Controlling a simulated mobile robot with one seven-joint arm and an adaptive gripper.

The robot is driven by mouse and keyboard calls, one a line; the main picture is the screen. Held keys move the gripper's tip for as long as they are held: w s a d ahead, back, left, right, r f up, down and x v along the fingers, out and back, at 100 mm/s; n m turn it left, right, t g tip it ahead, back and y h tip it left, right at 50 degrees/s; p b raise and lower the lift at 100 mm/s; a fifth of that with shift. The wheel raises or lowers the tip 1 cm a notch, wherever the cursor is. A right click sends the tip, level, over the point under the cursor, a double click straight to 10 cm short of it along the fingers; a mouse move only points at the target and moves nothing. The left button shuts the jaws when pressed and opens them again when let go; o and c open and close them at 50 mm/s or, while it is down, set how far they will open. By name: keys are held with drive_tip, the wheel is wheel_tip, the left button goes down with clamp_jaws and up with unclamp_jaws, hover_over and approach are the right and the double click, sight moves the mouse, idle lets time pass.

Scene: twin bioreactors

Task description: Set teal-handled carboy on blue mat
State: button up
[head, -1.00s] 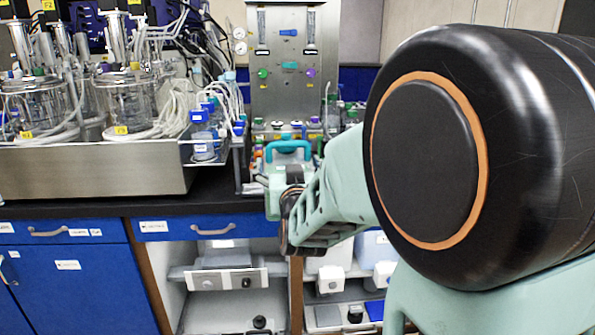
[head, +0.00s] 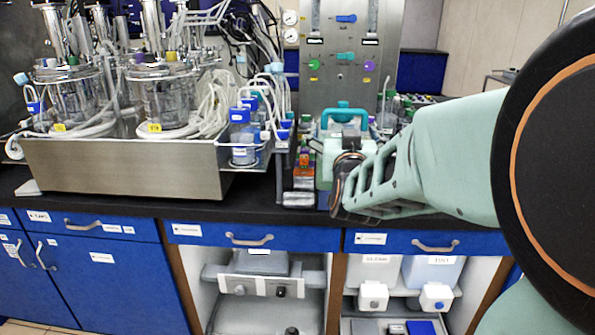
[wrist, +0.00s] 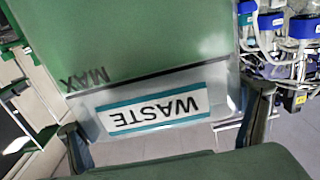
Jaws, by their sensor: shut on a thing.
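The teal-handled carboy (head: 326,166) shows in the head view above the bench, in front of the steel panel, its teal handle (head: 345,107) on top. My arm's wrist hides much of its body, and whether its base touches anything is hidden. In the wrist view the carboy (wrist: 150,35) fills the middle, with green contents, a MAX line and an upside-down WASTE label. My gripper (wrist: 166,108) is shut on it, one finger on each side.
A steel tray (head: 120,168) with glass bioreactors and tubing stands at left on the black bench (head: 250,218). A steel panel (head: 350,82) stands behind the carboy, with small bottles around it. Blue drawers (head: 255,237) and open shelves with pumps and jugs lie below.

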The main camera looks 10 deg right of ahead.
drive_tip(key=w+d+f, duration=0.1)
drive_tip(key=w, duration=0.1)
drive_tip(key=w+d+f, duration=0.1)
drive_tip(key=w+d, duration=0.1)
drive_tip(key=w, duration=0.1)
drive_tip(key=w+d+f+b, duration=0.1)
drive_tip(key=w, duration=0.2)
drive_tip(key=shift+d+f, duration=0.2)
drive_tip(key=shift+d, duration=0.1)
drive_tip(key=w+d+f+b, duration=0.1)
drive_tip(key=w+f, duration=0.3)
drive_tip(key=f, duration=0.4)
drive_tip(key=shift+w+d+f+b, duration=0.2)
drive_tip(key=shift+d+f+b, duration=0.15)
drive_tip(key=shift+d, duration=0.35)
drive_tip(key=shift+f, duration=0.2)
drive_tip(key=o, duration=2)
drive_tip(key=shift+s+f, duration=0.1)
drive_tip(key=shift+f, duration=0.2)
drive_tip(key=shift+r, duration=0.1)
